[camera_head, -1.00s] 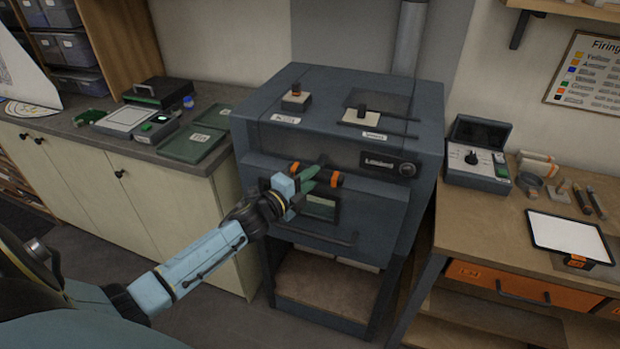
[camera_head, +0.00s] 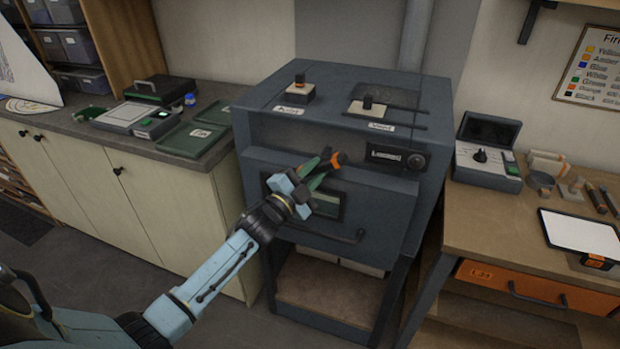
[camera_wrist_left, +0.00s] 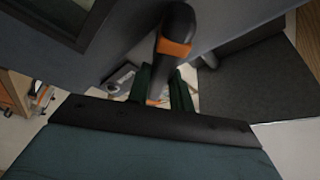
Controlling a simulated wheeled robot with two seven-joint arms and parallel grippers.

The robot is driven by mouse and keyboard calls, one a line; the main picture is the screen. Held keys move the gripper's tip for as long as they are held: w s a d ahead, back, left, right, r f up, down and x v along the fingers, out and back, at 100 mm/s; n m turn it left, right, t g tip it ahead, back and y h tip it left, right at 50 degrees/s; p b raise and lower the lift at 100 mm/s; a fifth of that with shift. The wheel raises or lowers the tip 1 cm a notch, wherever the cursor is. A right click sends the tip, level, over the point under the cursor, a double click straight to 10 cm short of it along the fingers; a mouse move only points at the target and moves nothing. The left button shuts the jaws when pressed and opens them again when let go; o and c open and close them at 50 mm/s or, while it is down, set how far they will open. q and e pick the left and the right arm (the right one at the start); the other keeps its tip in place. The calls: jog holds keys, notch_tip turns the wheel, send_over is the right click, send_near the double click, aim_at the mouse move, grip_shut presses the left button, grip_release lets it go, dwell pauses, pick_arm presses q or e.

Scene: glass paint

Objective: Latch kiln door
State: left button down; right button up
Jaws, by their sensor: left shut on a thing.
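The blue-grey kiln (camera_head: 390,225) stands in the middle of the head view. Its front door (camera_head: 290,240), with a small window and a dark bar handle (camera_head: 345,240) below, looks closed against the body. My left gripper (camera_head: 322,168) is at the upper front of the door, its green fingers shut on the dark latch handle with orange bands (camera_head: 338,160). In the left wrist view the handle (camera_wrist_left: 175,48) runs between the fingers (camera_wrist_left: 163,85), one orange band showing beyond them. The fingers partly hide the handle in the head view. My right gripper is not in view.
A counter (camera_head: 165,148) with green boxes is at left. A wooden bench (camera_head: 490,220) with a control box (camera_head: 487,158) and tablet (camera_head: 580,235) is close at right.

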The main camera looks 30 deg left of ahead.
pick_arm(q)
jog(key=n, duration=0.2)
jog(key=n+t+y+b, duration=0.1)
jog(key=shift+f+n, duration=0.2)
jog(key=shift+n, duration=0.2)
jog(key=n+t+y+b, duration=0.1)
jog(key=n, duration=0.2)
jog(key=shift+d+n+y, duration=0.1)
jog(key=shift+n+y, duration=0.2)
jog(key=shift+y, duration=0.1)
jog(key=n+y, duration=0.2)
jog(key=n, duration=0.1)
jog(key=shift+d+n, duration=0.1)
jog(key=shift+n, duration=0.2)
jog(key=shift+n+y+b, duration=0.3)
jog(key=shift+n+y, duration=0.9)
jog(key=shift+n, duration=1.3)
jog(key=c, duration=1.2)
grip_release()
jog(key=shift+c, duration=0.2)
